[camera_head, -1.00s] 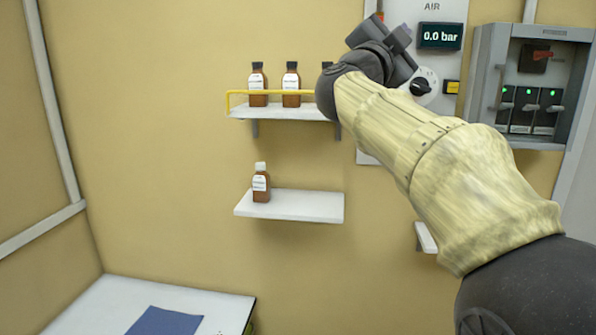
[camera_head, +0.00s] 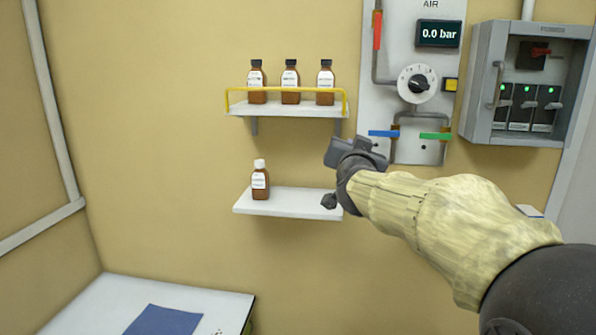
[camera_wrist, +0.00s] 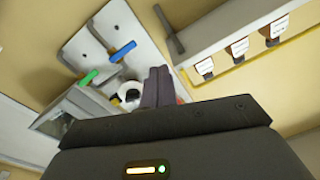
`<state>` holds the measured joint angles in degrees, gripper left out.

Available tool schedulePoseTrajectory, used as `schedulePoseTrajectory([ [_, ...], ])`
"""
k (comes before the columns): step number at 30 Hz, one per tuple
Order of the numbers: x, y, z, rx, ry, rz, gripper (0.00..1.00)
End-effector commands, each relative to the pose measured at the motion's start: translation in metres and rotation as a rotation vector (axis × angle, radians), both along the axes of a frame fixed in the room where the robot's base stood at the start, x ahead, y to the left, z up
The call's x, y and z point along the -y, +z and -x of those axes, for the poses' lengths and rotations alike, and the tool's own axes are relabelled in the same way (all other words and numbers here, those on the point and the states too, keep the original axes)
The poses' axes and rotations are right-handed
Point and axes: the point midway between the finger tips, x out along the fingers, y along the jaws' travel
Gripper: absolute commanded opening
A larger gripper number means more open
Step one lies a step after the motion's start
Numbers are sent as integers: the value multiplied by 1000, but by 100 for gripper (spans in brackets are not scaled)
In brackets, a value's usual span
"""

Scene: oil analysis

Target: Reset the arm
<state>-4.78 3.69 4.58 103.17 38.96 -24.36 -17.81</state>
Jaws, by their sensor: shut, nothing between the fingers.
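In the wrist view the two fingers of my gripper (camera_wrist: 158,88) lie side by side, shut and empty. My arm, in a pale yellow cover, reaches in from the lower right. It hides the right end of the lower shelf.
Three brown bottles (camera_head: 290,82) stand on the upper shelf (camera_head: 285,112) behind a yellow rail. A white-capped bottle (camera_head: 260,180) stands on the lower shelf (camera_head: 285,205). The air panel (camera_head: 375,105) has blue (camera_head: 383,133) and green (camera_head: 436,136) handles. A breaker box (camera_head: 525,85) is right.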

Motion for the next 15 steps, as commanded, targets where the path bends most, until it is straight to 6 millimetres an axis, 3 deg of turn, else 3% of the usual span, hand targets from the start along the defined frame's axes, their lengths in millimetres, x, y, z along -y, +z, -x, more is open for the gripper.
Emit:
schedulePoseTrajectory([
  [1, -2, -34, 4, -84, 33, 28, 0],
  [3, -5, -76, 13, -197, 77, 60, 0],
  [8, -1, -168, 46, -458, 154, 117, 0],
  [15, 12, -289, 130, -855, 239, 172, 0],
])
